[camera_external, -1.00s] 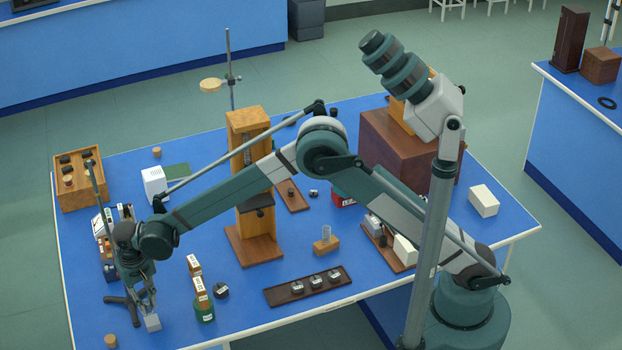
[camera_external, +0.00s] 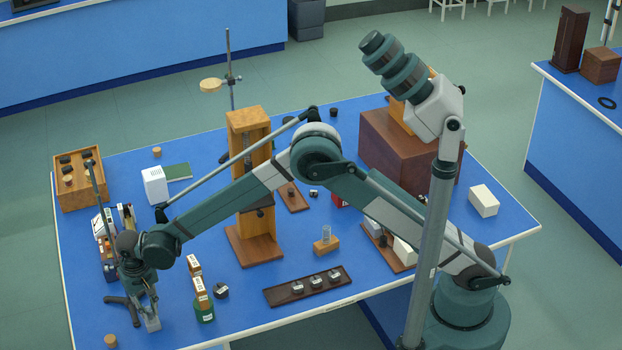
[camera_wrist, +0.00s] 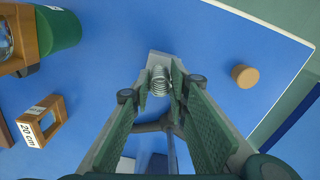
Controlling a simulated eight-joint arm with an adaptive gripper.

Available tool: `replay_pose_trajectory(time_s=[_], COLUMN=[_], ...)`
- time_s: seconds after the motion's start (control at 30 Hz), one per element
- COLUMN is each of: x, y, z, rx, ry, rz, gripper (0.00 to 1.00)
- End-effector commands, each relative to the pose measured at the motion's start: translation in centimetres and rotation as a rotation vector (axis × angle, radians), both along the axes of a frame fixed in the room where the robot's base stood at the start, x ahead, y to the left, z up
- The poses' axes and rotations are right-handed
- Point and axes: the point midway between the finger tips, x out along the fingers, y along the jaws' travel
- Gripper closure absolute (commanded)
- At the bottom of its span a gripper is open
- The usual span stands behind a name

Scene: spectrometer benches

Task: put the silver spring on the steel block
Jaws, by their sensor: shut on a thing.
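The silver spring (camera_wrist: 160,77) is a short coil held upright or nearly so between the fingertips of my gripper (camera_wrist: 160,86) in the wrist view. My gripper is shut on it. The steel block (camera_wrist: 160,57) is a small grey block just beyond and under the spring; it also shows near the front left of the bench in the external view (camera_external: 153,325). My gripper (camera_external: 149,309) is right above the block there. The spring hides part of the block, and I cannot tell whether the two touch.
A cork (camera_wrist: 244,76) lies right of the block in the wrist view. A dark stand foot (camera_external: 120,302) is close left of my gripper. Bare blue bench surrounds the steel block.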

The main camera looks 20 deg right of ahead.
Motion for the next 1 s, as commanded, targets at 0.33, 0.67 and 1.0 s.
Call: replay_pose_trajectory(time_s=[0.33, 0.67, 1.0], x=[0.0, 0.0, 0.0], y=[0.0, 0.0, 0.0], z=[-0.3, -0.2, 2.2], rx=[0.000, 0.000, 0.000], ry=[0.000, 0.000, 0.000], rz=[0.000, 0.000, 0.000], gripper=[0.67, 0.67, 0.67])
